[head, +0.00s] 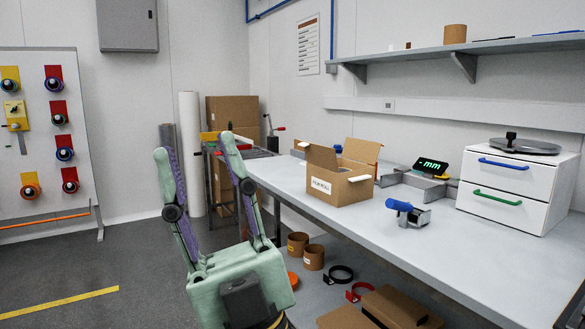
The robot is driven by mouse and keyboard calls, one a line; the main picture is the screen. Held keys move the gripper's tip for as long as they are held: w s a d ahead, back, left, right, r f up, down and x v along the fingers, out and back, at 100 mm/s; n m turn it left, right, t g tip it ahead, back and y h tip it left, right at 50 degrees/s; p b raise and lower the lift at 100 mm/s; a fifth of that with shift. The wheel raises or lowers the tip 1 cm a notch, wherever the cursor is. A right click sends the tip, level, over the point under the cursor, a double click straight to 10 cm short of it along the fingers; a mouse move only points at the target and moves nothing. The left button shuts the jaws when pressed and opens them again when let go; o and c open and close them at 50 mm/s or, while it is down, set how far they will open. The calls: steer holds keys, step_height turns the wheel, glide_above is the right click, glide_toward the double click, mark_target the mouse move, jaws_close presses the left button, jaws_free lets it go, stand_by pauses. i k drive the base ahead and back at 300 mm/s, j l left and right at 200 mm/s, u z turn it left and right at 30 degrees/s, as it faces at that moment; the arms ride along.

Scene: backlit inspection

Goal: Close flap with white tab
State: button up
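An open cardboard box (340,190) with a printed front label stands on the grey workbench (400,230). One flap stands up at its left (321,158) and another rises at the back right (363,150). A small white patch (359,178) shows at the box's right front edge, and another pale piece shows near the left flap; I cannot tell for certain which is the tab. My gripper (194,146) is in the left foreground, pointing up, its two green and purple fingers spread wide and empty. It appears left of the bench, apart from the box.
A blue-handled tape dispenser (408,212), a scale with a green display (432,168) and a white drawer unit (505,187) stand right of the box. A shelf (470,46) runs above. Rolls and flat cardboard lie below. The bench front is mostly clear.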

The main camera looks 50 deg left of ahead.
mark_target(324, 156)
steer(key=i+j+u, duration=0.5)
steer(key=u, duration=0.2)
steer(key=i+j+u, duration=0.15)
steer(key=i+u, duration=0.15)
